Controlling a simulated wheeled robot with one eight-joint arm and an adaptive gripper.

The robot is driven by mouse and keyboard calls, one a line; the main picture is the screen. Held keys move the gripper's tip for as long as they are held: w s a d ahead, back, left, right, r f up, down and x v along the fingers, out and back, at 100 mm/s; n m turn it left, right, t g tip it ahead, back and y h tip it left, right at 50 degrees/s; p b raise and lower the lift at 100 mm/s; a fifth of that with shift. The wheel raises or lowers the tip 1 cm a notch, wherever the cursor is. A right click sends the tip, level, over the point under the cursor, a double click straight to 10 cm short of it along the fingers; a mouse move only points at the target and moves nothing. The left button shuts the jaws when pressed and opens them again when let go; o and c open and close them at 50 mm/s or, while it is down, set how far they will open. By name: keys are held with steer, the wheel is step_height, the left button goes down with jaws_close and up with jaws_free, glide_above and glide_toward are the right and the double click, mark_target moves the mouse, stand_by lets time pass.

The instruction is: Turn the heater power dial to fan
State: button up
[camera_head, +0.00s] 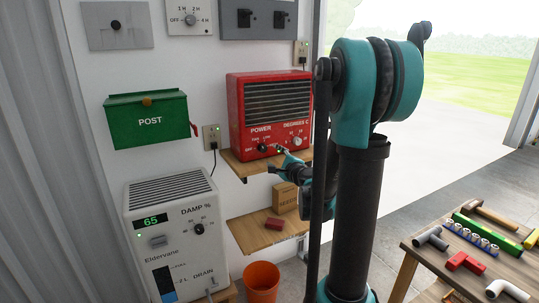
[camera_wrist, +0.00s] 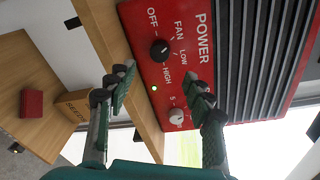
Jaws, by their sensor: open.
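The red heater (camera_head: 270,105) stands on a wooden shelf against the white wall. Its black power dial (camera_head: 262,148) is on the lower left of the front and also shows in the wrist view (camera_wrist: 159,51), where the panel appears turned on its side. OFF, FAN, LOW and HIGH are printed around the dial. I cannot tell surely which mark it points to. My gripper (camera_head: 277,160) is in front of the heater's lower front. In the wrist view my gripper (camera_wrist: 162,80) is open and empty, its fingers apart, with the dial just beyond the fingertips.
The light degrees dial (camera_wrist: 177,117) and a green light (camera_wrist: 154,88) sit near the power dial. The heater's shelf (camera_head: 240,165) juts out below. A lower shelf holds a seeds box (camera_head: 285,197) and a red block (camera_head: 275,223). A dehumidifier (camera_head: 175,235) stands left.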

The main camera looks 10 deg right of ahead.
steer(key=shift+v, duration=1.25)
steer(key=s+a+f+n+g, duration=0.4)
steer(key=s+f+n, duration=0.1)
steer(key=s+n, duration=0.25)
steer(key=s+a+f+n+g, duration=0.3)
steer(key=s+f+n, duration=0.3)
steer(key=s, duration=0.2)
steer(key=s+d+f+n+g+h, duration=0.2)
steer(key=s+d+f+n, duration=0.1)
steer(key=s, duration=0.4)
steer(key=s+d+f+n+g+h, duration=0.2)
steer(key=s+d+f+n+g, duration=0.1)
steer(key=s+d+f, duration=0.2)
steer(key=shift+s+f+n, duration=0.15)
steer(key=shift+s+n, duration=0.2)
steer(key=shift+s, duration=0.8)
